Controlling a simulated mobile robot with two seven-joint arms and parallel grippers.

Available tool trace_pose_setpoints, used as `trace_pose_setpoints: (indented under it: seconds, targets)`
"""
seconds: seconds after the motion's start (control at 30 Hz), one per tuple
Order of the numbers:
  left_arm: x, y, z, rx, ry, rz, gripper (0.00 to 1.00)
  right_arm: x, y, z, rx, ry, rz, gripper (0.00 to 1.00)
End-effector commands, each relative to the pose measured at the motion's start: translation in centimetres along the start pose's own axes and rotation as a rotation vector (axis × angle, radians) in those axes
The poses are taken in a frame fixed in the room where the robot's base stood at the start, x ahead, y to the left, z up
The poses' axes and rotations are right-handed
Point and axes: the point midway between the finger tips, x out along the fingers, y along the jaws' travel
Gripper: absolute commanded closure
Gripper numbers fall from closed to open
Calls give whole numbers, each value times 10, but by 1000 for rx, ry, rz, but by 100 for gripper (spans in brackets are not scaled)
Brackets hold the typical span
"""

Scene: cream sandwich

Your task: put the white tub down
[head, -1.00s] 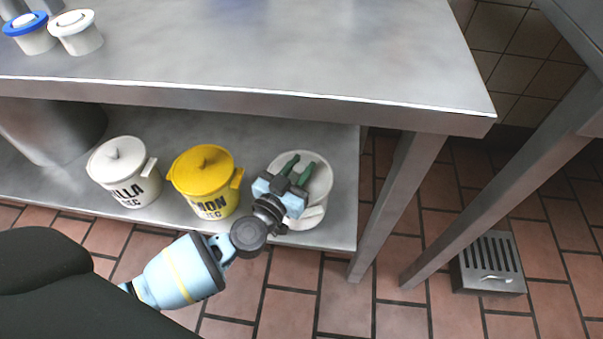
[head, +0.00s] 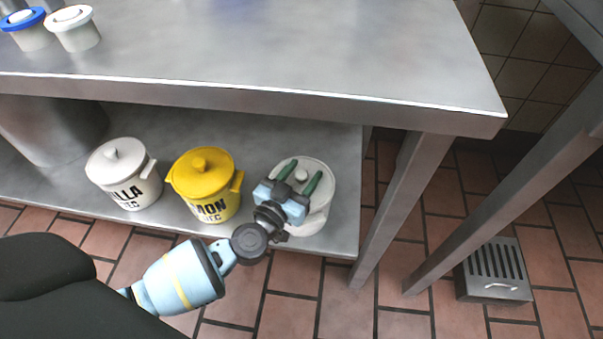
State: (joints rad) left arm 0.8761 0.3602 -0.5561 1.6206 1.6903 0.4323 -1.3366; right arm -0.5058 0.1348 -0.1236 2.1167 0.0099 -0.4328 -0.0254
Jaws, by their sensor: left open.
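A white tub (head: 313,217) with a white lid stands upright on the lower metal shelf, at its right end. My left gripper (head: 301,174) is over this tub, with its two green fingers spread apart above the lid. The gripper hides part of the lid and the tub's near side. I cannot tell whether the fingers touch the lid. Another white tub (head: 124,172), with dark lettering, stands at the left on the same shelf. My right gripper is not in view.
A yellow tub (head: 206,184) stands between the two white ones. The lower shelf (head: 340,229) lies under a steel worktop (head: 290,45). Two small lidded containers (head: 72,29) stand on the worktop's far left. A floor grate (head: 492,270) is at the right.

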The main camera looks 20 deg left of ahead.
Motion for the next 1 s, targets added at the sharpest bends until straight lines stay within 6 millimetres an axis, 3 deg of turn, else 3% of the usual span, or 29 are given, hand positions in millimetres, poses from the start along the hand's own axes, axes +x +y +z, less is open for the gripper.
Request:
trace_pose_setpoints:
  seconds: [0.17,0.7,1.0]
  targets:
    - [-7,0,-3,1,-2,1,52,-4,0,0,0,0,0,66]
    - [-104,0,-4,1,-2,0,52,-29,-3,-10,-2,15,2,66]
    - [-120,0,-3,0,0,1,52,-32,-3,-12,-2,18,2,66]
